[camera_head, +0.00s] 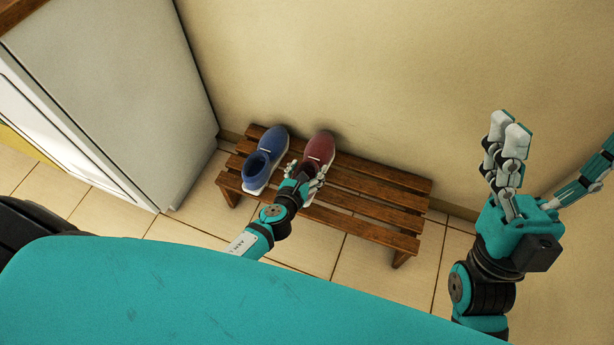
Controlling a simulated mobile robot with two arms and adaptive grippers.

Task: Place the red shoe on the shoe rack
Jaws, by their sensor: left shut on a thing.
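The red shoe (321,149) is on the slatted wooden shoe rack (371,198), toward its left half, with its toe toward the wall. A blue shoe (269,152) stands on the rack just to its left. My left gripper (306,172) is shut on the near, heel end of the red shoe and hides part of it. Whether the red sole rests fully on the slats is hard to tell. My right gripper (553,150) is raised at the right, away from the rack, with its fingers spread wide and empty.
A tall white cabinet or appliance (125,85) stands left of the rack. A beige wall (400,70) is close behind the rack. The right half of the rack is bare. Tiled floor (310,247) shows in front.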

